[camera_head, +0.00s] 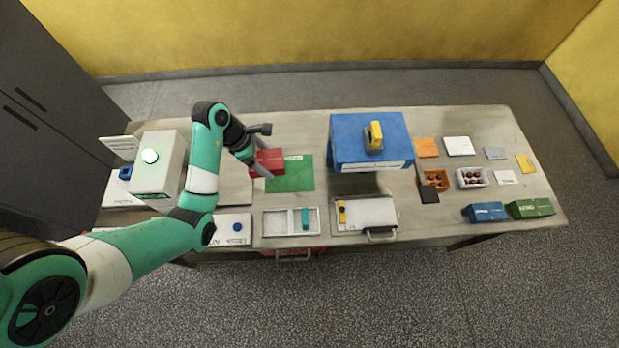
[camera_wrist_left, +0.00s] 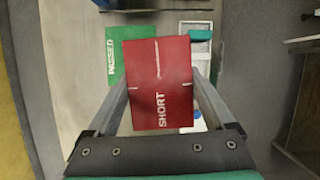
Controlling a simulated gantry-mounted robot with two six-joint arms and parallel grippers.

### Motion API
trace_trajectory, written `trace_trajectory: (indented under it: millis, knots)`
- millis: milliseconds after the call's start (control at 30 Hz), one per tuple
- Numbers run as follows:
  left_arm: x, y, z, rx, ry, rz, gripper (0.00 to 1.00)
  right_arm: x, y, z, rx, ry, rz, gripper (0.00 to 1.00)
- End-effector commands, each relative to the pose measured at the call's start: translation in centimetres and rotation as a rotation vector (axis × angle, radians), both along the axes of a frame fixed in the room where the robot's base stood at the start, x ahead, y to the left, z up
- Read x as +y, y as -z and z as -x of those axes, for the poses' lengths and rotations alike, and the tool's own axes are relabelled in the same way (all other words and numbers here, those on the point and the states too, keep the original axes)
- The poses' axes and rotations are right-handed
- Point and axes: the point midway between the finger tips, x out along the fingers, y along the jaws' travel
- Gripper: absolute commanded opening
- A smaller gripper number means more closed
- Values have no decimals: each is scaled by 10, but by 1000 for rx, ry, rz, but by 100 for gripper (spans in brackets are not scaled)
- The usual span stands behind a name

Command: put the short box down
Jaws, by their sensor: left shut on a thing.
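The short box is red with the white word SHORT. It shows between my left gripper's fingers in the left wrist view (camera_wrist_left: 160,85) and in the head view (camera_head: 269,161). My left gripper (camera_head: 262,152) is shut on it. In the head view the box overlaps the left part of a green mat (camera_head: 292,180). The mat also shows in the left wrist view, marked PASSED (camera_wrist_left: 116,60), beyond the box and to its left. I cannot tell for sure whether the box touches a surface. My right gripper is not in view.
A blue block (camera_head: 350,140) with a yellow item on top is right of the mat. A white two-part tray (camera_head: 280,223) lies in front. Blue (camera_head: 485,212) and green boxes (camera_head: 530,208) stand at right.

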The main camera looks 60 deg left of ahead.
Motion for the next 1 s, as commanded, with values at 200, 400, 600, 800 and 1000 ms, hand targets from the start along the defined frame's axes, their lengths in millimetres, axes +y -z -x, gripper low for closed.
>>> trace_trajectory:
  millis: [200, 400, 600, 800, 1000]
  knots:
    - [-7, 82, 13, -9, -181, 2, 12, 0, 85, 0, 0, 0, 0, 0]
    - [-14, 125, 23, -18, -285, 6, 12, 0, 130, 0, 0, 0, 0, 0]
    - [-16, 131, 27, -21, -318, 7, 12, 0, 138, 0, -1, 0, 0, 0]
    - [-9, 137, 17, -19, -316, 7, 12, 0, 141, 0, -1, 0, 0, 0]
    - [22, 162, -26, -19, -316, 8, 12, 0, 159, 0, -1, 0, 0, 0]
